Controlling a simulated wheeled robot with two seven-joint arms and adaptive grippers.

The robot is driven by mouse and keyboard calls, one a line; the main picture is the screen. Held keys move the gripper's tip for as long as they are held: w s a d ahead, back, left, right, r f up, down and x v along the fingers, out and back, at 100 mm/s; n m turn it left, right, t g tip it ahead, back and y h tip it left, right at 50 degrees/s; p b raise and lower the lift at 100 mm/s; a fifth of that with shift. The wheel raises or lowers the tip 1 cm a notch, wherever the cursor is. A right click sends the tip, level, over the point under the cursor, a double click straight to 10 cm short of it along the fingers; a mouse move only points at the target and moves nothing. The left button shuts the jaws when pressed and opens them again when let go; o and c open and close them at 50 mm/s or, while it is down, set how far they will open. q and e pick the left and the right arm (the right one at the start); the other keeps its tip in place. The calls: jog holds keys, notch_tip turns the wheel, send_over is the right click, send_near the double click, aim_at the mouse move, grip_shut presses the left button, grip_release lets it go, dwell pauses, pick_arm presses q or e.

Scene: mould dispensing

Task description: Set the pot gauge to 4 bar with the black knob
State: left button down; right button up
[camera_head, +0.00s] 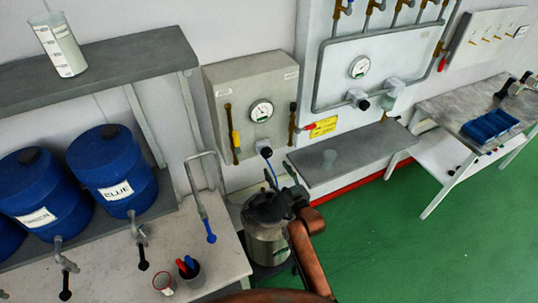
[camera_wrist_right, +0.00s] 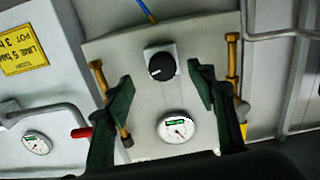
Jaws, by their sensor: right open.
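The pot gauge (camera_head: 261,110) is a round white dial on the grey wall box (camera_head: 222,77). Its needle is too small to read surely. The black knob (camera_head: 265,151) is below it on the same box. In the right wrist view the black knob (camera_wrist_right: 161,66) has a white pointer mark, and the gauge (camera_wrist_right: 174,127) shows below it. My right gripper (camera_head: 290,193) is below and right of the knob in the head view. In the wrist view my right gripper's dark fingers (camera_wrist_right: 160,77) are apart, on either side of the knob, with nothing held. My left gripper is not in view.
Brass fittings with a yellow handle (camera_head: 235,138) and a red handle (camera_head: 308,127) flank the box. A metal pot (camera_head: 265,248) stands below. Another gauge (camera_head: 360,67) is at right.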

aim_at(268, 155)
jog(key=x, duration=0.5)
jog(key=r+x, duration=0.1)
jog(key=x, duration=0.2)
jog(key=shift+p, duration=0.4)
jog(key=shift+c, duration=0.2)
